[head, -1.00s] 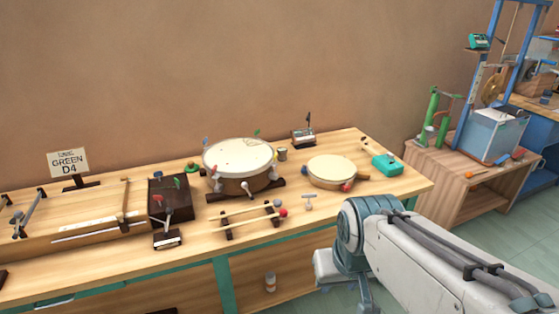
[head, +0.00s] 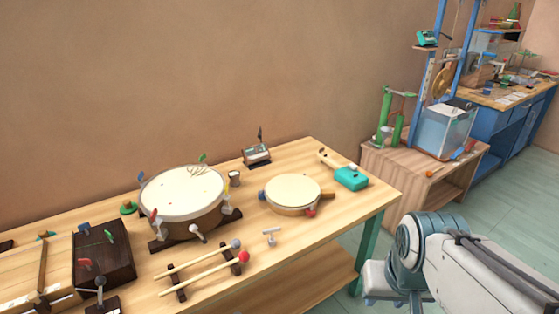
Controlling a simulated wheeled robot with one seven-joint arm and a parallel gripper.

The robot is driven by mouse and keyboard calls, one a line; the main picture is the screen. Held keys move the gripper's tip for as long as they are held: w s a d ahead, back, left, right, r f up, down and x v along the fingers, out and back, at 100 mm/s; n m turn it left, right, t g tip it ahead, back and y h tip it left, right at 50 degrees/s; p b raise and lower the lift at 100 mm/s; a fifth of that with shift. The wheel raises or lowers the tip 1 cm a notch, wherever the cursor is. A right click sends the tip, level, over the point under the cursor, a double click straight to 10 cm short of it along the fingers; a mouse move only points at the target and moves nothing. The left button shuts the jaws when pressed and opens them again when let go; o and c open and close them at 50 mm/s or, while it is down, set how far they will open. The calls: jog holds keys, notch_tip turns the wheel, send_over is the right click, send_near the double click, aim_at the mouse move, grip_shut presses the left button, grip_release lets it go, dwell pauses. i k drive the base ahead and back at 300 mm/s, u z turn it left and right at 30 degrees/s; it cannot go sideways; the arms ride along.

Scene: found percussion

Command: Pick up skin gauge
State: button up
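No object in view carries a readable skin gauge label, so I cannot tell for sure which one it is. Another is a small boxed instrument (head: 257,155) with a dark upright stem, at the bench's back edge. A large drum (head: 183,193) with a pale skin sits on a dark stand, with a small frame drum (head: 293,193) to its right. My arm shows at lower right, off the bench, but my gripper is not in view.
The wooden bench (head: 372,200) has bare room around its right end. Two sticks (head: 203,271) rest on dark supports near the front. A teal block tool (head: 350,178) lies at the right. Beyond a floor gap stands a low wooden stand (head: 410,170) with a clear tank.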

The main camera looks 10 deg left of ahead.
aim_at(234, 176)
jog(key=z, duration=0.2)
jog(key=i, duration=0.7)
jog(key=u, duration=0.65)
jog(key=i, duration=0.8)
jog(key=u, duration=0.85)
